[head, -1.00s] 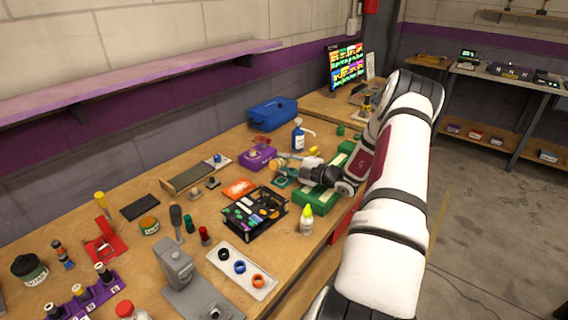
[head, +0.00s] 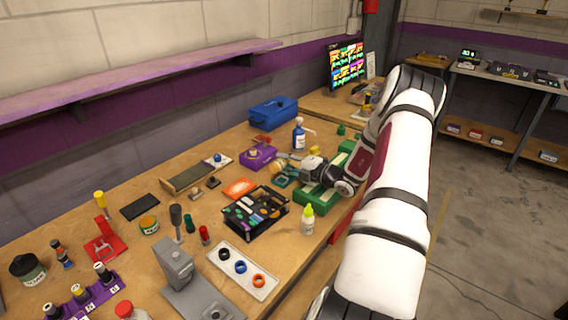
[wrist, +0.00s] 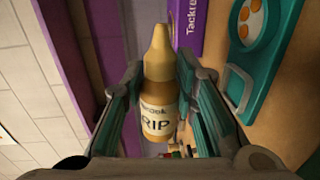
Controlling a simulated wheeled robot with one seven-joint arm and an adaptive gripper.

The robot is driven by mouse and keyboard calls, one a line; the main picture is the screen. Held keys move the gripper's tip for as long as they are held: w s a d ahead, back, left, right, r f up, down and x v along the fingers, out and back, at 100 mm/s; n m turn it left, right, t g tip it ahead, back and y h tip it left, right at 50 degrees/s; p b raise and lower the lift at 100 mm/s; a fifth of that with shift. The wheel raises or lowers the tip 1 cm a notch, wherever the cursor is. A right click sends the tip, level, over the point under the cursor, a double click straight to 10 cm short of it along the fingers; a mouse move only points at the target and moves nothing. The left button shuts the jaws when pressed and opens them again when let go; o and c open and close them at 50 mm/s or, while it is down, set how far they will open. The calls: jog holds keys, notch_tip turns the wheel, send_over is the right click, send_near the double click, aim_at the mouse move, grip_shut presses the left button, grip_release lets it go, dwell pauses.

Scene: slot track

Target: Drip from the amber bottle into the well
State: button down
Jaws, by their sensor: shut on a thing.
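The amber bottle (wrist: 160,85) is between my gripper's (wrist: 158,90) two teal-lined fingers in the wrist view, which are shut on its body. Its pointed nozzle is uncovered, and the label partly reads "RIP". The bottle looks tipped well over from upright. The well (wrist: 262,20) is a pale round hollow with several orange spots, in a teal plate (wrist: 245,85) to the right of the nozzle, apart from it. In the head view my gripper (head: 287,165) is over the bench; the bottle is small there and the teal plate (head: 280,182) shows just below.
A purple box (head: 258,157) stands close to the left of my gripper. A green block (head: 315,200) lies under my wrist.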

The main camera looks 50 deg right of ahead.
jog(key=shift+n, duration=0.6)
jog(key=shift+f+n+b, duration=0.15)
jog(key=shift+n+b, duration=0.15)
jog(key=shift+b, duration=0.3)
jog(key=r+n, duration=0.1)
jog(key=d+r+n+b, duration=0.1)
jog(key=n, duration=0.1)
jog(key=shift+w+d+r+h, duration=0.1)
jog(key=shift+d+r+h, duration=0.1)
jog(key=shift+h, duration=0.2)
jog(key=r+n+b, duration=0.1)
jog(key=d+r+n+b, duration=0.1)
jog(key=n+b, duration=0.1)
jog(key=shift+d+r+n+h, duration=0.2)
jog(key=shift+r+n+h, duration=0.05)
jog(key=shift+n+h, duration=0.05)
jog(key=r+n+b, duration=0.1)
jog(key=r+n, duration=0.1)
jog(key=d+r+n+b, duration=0.1)
jog(key=n, duration=0.1)
jog(key=shift+w+r+t, duration=0.1)
jog(key=shift+r+t, duration=0.2)
jog(key=shift+r, duration=0.05)
jog(key=shift+d+r+n+t+h+b, duration=0.15)
jog(key=shift+d+r+n+b, duration=0.05)
jog(key=shift+r+n+b, duration=0.9)
jog(key=shift+d+r+n+t+h+b, duration=0.2)
jog(key=shift+r+n+b, duration=0.7)
jog(key=shift+n, duration=0.4)
